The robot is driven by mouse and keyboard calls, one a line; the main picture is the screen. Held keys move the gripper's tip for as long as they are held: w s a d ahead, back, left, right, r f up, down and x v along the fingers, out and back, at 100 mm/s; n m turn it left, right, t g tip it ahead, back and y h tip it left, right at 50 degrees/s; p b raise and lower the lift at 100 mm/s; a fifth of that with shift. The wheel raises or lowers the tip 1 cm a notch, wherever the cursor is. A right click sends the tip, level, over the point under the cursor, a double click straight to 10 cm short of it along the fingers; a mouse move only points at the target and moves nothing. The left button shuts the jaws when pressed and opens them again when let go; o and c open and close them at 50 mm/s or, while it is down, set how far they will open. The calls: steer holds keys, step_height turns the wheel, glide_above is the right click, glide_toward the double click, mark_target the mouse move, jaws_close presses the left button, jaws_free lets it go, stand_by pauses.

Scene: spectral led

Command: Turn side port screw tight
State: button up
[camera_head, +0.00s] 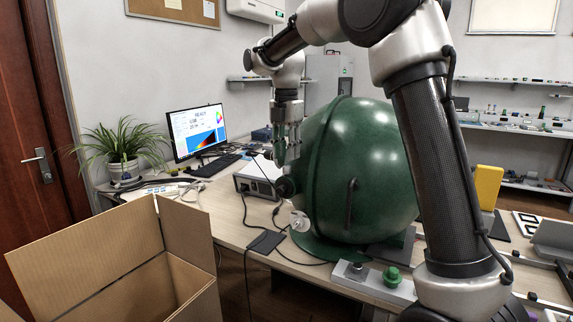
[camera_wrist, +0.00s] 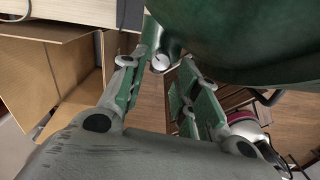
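The large green sphere (camera_head: 350,165) stands on the desk; its edge fills the top right of the wrist view (camera_wrist: 240,45). In the wrist view a short green side port sticks out from it, with a round pale slotted screw (camera_wrist: 161,63) at its end. My gripper (camera_head: 281,155) points down beside the sphere's upper left. In the wrist view my gripper (camera_wrist: 168,62) has its green-padded fingers apart, with floor visible between them. The screw appears near the fingertips, close to the left finger; I cannot tell whether they touch. The screw is not clear in the head view.
A black port (camera_head: 287,187) and a pale disc (camera_head: 299,222) are on the sphere's left side. A grey box instrument (camera_head: 257,177), monitor (camera_head: 197,130) and cables lie left on the desk. An open cardboard box (camera_head: 120,255) stands in front left.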

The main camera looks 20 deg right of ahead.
mark_target(287, 167)
step_height(287, 167, down, 4)
steer(key=shift+f, duration=0.1)
jaws_close()
